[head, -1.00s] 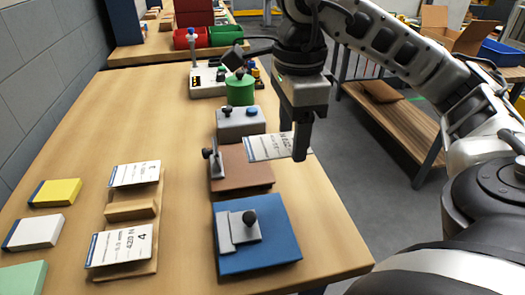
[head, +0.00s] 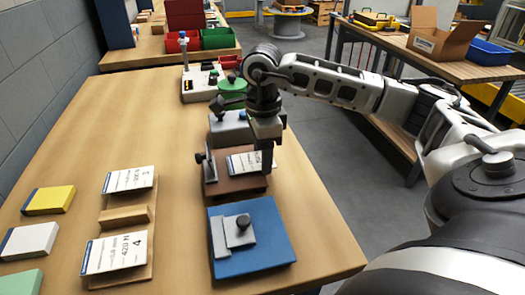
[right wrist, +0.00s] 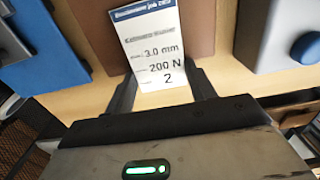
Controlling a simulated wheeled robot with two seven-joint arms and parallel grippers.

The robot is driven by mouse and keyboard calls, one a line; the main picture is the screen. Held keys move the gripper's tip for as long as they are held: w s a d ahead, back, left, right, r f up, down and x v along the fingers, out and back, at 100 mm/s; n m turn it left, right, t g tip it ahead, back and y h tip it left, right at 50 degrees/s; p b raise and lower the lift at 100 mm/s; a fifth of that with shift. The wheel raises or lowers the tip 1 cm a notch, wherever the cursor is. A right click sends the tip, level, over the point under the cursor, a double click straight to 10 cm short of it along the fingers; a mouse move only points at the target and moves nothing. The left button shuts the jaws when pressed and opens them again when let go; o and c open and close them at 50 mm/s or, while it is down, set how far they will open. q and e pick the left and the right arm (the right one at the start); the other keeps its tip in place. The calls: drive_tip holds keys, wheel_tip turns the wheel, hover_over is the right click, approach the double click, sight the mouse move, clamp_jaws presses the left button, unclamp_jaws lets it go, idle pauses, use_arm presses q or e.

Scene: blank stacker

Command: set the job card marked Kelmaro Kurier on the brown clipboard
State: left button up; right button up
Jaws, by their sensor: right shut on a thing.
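My right gripper (head: 266,160) is shut on a white job card (head: 242,163) with a blue header strip. In the right wrist view the card (right wrist: 151,40) shows blurred print that looks like Kelmaro Kurier, with 3.0 mm, 200 N and 2. The fingers grip its near edge. The card lies over the brown clipboard (head: 236,186); I cannot tell whether it touches the board. The clipboard's grey clip with a dark knob (head: 204,162) stands at its left edge. The brown board also shows in the right wrist view (right wrist: 94,22). My left gripper is not in view.
A blue clipboard (head: 275,255) with a grey clip lies in front of the brown one. A grey block (head: 228,128) is behind it. Two other cards (head: 128,180) (head: 113,253) rest on a wooden rack (head: 124,217) at left, near yellow, white and green blocks. The table middle is clear.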

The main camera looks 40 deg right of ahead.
drive_tip(key=shift+f, duration=0.2)
drive_tip(key=shift+s+a+f+b, duration=0.15)
drive_tip(key=shift+s+f+b, duration=0.1)
drive_tip(key=shift+f+b, duration=0.35)
drive_tip(key=o, duration=1)
drive_tip(key=shift+c, duration=0.2)
drive_tip(key=shift+a, duration=0.1)
drive_tip(key=shift+w+r+p, duration=0.1)
drive_tip(key=shift+r+p, duration=0.4)
wheel_tip(320, 180, up, 12)
drive_tip(key=p, duration=0.1)
drive_tip(key=shift+d+r, duration=0.2)
drive_tip(key=shift+r, duration=0.05)
